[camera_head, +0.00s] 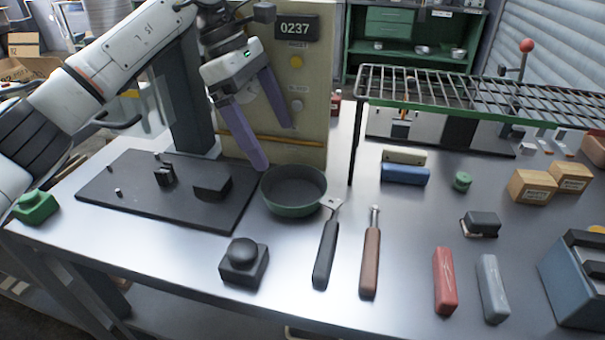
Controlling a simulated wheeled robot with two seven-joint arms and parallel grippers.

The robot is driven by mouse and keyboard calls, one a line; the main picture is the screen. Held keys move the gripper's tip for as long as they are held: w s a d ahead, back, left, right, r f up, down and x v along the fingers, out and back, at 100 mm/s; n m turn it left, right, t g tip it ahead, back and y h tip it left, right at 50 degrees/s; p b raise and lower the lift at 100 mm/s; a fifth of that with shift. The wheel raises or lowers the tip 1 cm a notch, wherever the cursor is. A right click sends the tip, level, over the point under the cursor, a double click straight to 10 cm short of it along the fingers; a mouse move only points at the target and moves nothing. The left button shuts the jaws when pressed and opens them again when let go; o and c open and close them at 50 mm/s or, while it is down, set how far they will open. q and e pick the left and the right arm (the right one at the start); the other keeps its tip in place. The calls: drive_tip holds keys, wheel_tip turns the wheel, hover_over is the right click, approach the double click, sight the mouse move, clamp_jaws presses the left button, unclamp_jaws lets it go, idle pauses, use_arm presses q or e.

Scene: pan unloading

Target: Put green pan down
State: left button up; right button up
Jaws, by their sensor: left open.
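The green pan (293,207) rests on the metal table (185,248), just right of a black base plate. It looks upright and empty, with a dark inside. A black-handled tool (326,250) lies close to its right rim; I cannot tell whether it is the pan's handle. My left gripper (278,147) has two purple fingers spread apart with nothing between them. It is above and behind the pan, and one fingertip shows near the pan's back left rim; I cannot tell whether they touch. My right gripper does not show.
A black base plate (110,184) with small fixtures lies left of the pan. A beige machine (320,75) stands behind it. A black block with a knob (233,275) and a brown-handled tool (371,262) lie in front. A wire rack (440,91) stands at right.

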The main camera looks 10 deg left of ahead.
sight(301, 198)
use_arm(q)
drive_tip(key=x, duration=0.4)
drive_tip(key=shift+s+d+f, duration=0.1)
drive_tip(key=shift+s+d, duration=0.05)
drive_tip(key=shift+s, duration=0.2)
drive_tip(key=x, duration=0.5)
drive_tip(key=shift+d+f+p, duration=0.1)
drive_tip(key=shift+f+p, duration=0.2)
drive_tip(key=shift+p, duration=0.05)
drive_tip(key=c, duration=0.9)
drive_tip(key=shift+r, duration=0.1)
drive_tip(key=shift+c, duration=1.1)
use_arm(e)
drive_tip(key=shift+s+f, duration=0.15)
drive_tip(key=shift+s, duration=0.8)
use_arm(q)
drive_tip(key=shift+r, duration=0.1)
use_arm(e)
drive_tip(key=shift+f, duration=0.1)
